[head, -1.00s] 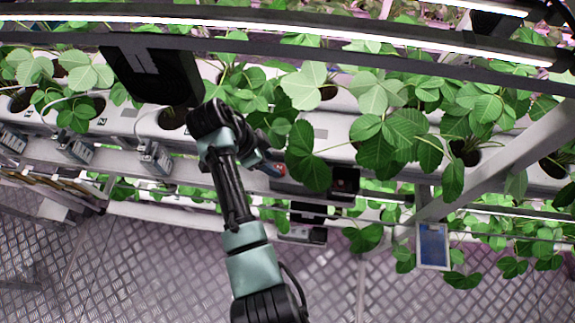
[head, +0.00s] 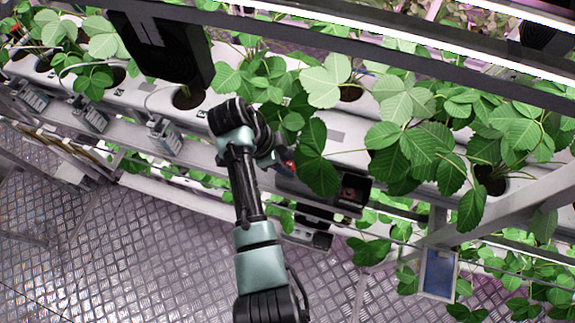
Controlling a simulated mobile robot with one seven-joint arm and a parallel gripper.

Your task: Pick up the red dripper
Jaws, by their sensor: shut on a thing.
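My arm reaches up from the bottom middle of the head view to the rack's front edge. My gripper (head: 279,160) is small and partly hidden by my own wrist and by strawberry leaves. It is shut on the red dripper (head: 290,166), of which only a small red patch shows at the fingertips, beside a large leaf. The rest of the dripper is hidden, and I cannot tell whether it touches the plant or the rack.
A white growing gutter (head: 345,145) with leafy strawberry plants (head: 410,150) runs across the view. A dark panel (head: 165,45) hangs at upper left. Grey clip-like devices (head: 165,137) line the rack's front. A dark box (head: 353,195) and a blue-screened tablet (head: 438,272) are at right. Metal floor (head: 130,250) is clear at lower left.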

